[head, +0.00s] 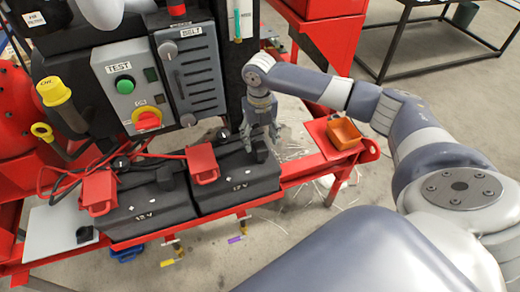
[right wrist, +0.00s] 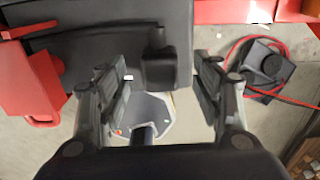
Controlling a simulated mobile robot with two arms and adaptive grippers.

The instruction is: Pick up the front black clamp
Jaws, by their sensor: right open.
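Two black batteries stand side by side on a red frame, the right one (head: 238,188) and the left one (head: 150,212). A black clamp (head: 260,151) sits on the right battery's right end. Another black clamp (head: 166,179) sits on the left battery. My right gripper (head: 262,137) points down at the right battery's clamp, fingers open. In the right wrist view, a black block (right wrist: 159,66), seemingly this clamp, shows between the open fingers (right wrist: 165,95), nearer the picture's top; contact cannot be told. My left gripper is not in view.
Red clamps (head: 203,163) (head: 99,192) sit on the batteries, with red cables behind. A panel with a green button (head: 125,84) and a grey vented box (head: 190,75) rise behind.

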